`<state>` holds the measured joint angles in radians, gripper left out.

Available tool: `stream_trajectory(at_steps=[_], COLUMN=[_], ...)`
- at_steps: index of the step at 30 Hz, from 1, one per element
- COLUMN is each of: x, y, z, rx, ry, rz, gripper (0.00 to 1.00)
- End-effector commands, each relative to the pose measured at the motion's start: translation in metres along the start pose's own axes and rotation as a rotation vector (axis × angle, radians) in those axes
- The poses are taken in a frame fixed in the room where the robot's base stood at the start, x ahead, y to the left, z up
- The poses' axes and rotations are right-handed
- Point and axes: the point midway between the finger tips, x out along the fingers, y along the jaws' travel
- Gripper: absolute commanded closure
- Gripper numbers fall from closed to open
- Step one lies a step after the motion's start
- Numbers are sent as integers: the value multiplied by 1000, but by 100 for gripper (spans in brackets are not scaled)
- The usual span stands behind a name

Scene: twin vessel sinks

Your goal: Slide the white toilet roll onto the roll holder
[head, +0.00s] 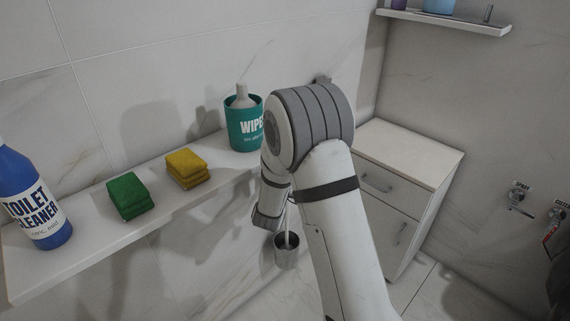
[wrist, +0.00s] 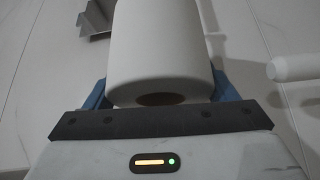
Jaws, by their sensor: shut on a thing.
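The white toilet roll (wrist: 162,48) fills the upper middle of the wrist view, with the dark hole of its core facing the camera. My gripper (wrist: 160,88) is shut on it, with one blue finger at each side. A white rod with a rounded end (wrist: 292,68) stands out at the right of the wrist view, apart from the roll. It may be the roll holder, but I cannot tell for sure. In the head view my arm hides the roll, and the gripper's fingers do not show.
A grey metal bracket (wrist: 98,18) is at the wrist view's upper left. The ledge (head: 88,236) bears a blue cleaner bottle (head: 35,205), green sponges (head: 130,196), yellow sponges (head: 187,168) and a teal wipes tub (head: 243,128). A metal cup (head: 287,254) and a white cabinet (head: 410,160) stand near my arm.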

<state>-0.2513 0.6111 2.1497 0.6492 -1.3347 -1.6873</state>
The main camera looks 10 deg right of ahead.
Motion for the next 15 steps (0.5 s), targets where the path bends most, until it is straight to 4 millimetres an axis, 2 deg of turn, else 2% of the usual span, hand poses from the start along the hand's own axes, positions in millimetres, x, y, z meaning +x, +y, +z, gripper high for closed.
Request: stream_trajectory(at_steps=[15], x=[31], y=[0], z=[20], rx=[0], ry=[-1], rz=[1], gripper=[49])
